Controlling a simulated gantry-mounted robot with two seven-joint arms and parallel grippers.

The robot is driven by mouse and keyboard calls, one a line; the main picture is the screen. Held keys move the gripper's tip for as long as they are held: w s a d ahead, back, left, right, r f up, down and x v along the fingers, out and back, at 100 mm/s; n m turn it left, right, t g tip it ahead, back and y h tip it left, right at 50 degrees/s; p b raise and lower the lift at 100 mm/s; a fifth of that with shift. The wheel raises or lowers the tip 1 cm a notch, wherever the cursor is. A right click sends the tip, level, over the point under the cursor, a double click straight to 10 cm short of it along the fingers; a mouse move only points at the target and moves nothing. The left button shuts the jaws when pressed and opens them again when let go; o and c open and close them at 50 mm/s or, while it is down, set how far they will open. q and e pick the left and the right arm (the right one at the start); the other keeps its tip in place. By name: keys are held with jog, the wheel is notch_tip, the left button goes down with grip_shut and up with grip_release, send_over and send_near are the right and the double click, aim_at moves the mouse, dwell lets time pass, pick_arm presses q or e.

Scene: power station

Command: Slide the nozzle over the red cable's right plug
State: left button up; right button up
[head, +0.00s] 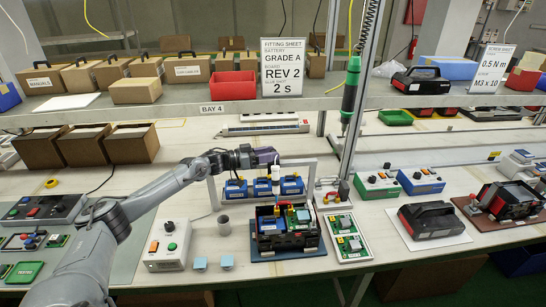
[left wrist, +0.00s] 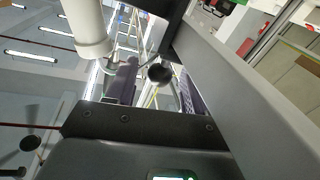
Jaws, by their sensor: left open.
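My left gripper (head: 268,157) is open, with purple fingers, at the top bar of a grey frame over the bench. A slim white cylinder (head: 276,174), which may be the nozzle, hangs upright just below its fingertips. I cannot tell whether they touch. In the left wrist view a thick white cylinder (left wrist: 88,30) is at the upper left, and a dark round end (left wrist: 160,73) shows between the purple fingers. An open black device (head: 268,243) with a green board stands below the gripper. My right gripper is out of view.
Blue boxes (head: 236,190) stand within the grey frame (head: 310,183). A green-and-black tool (head: 350,88) hangs behind.

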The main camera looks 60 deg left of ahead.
pick_arm(q)
jog(key=shift+x, duration=0.8)
jog(key=shift+w, duration=0.1)
jog(key=shift+c, duration=0.3)
grip_shut()
